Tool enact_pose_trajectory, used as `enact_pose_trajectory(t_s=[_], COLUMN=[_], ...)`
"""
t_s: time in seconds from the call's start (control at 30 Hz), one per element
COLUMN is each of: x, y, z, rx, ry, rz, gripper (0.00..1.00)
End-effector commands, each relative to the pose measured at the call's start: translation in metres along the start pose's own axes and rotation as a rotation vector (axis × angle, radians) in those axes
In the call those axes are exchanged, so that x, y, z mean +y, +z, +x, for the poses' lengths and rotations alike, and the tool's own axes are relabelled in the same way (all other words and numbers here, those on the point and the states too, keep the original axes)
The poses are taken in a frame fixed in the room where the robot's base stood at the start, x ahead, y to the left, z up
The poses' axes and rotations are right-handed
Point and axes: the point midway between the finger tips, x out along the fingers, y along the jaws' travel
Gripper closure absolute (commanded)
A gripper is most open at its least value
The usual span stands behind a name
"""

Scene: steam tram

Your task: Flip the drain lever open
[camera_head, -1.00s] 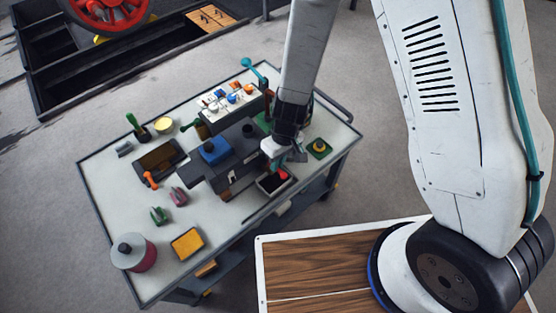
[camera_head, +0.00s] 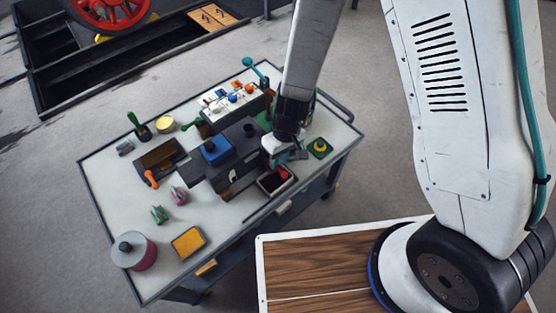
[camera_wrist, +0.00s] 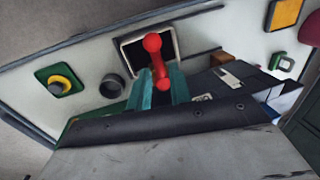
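A red lever (camera_wrist: 156,60) with rounded ends stands over a dark, pale-rimmed box (camera_wrist: 135,54) in the wrist view. In the head view its red end (camera_head: 284,174) shows at the box (camera_head: 267,188) on the cart's near right edge. My gripper (camera_wrist: 160,84) has two teal fingers, apart, with the red lever appearing between them. No clear contact shows. In the head view my gripper (camera_head: 284,156) is just above and behind the box, beside the dark machine block (camera_head: 236,170). Which handle is the drain lever is not marked.
The cart top (camera_head: 105,190) carries a blue block (camera_head: 216,149), an orange-handled lever (camera_head: 151,178), a teal lever (camera_head: 252,66), a switch panel (camera_head: 229,96) and a green-and-yellow button (camera_head: 319,147). A round canister (camera_head: 134,252) and a yellow block (camera_head: 188,242) stand at the near left.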

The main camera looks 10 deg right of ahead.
Motion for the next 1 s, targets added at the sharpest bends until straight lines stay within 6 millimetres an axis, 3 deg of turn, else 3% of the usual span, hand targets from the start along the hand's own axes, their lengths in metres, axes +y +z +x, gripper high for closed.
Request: enact_pose_trajectory(t_s=[0.2,0.4,1.0], x=[0.000,0.000,0.000], y=[-0.001,-0.001,0.000], z=[-0.038,-0.062,-0.068], rx=[0.006,0.004,0.001], ry=[0.002,0.002,0.002], rz=[-0.001,0.001,0.001], gripper=[0.79,0.79,0.79])
